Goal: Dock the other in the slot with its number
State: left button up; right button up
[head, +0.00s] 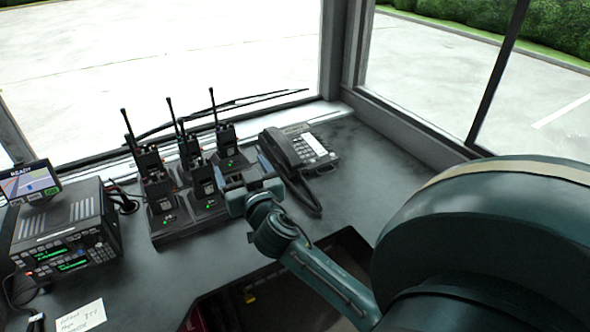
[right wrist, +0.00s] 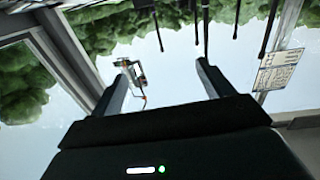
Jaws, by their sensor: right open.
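A black charging dock (head: 180,229) stands on the dark counter in the head view, with several black radios in two rows. The back row has a left radio (head: 147,161), a middle radio (head: 190,151) and a right radio (head: 227,138). The front row shows a left radio (head: 160,194) and a middle radio (head: 204,181). Small green lights show at the dock. My right gripper (head: 248,172) is at the dock's front right end and hides that corner. Its two fingers (right wrist: 163,85) are apart with no radio between them. Slot numbers are too small to read. My left gripper is out of view.
A radio console (head: 68,238) with a small screen (head: 31,182) is at the left. A handwritten note (head: 82,317) lies in front. An opening (head: 245,290) lies below the counter edge.

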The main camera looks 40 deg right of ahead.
notch_tip(320, 180, down, 10)
jog(key=b, duration=0.3)
pick_arm(q)
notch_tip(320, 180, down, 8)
jog(key=b, duration=0.4)
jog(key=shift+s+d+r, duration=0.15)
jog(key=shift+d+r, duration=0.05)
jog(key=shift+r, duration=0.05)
pick_arm(e)
jog(key=v, duration=1.3)
jog(key=shift+s+r, duration=0.2)
jog(key=shift+s, duration=0.15)
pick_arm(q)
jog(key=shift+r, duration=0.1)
pick_arm(e)
jog(key=shift+a+f, duration=0.1)
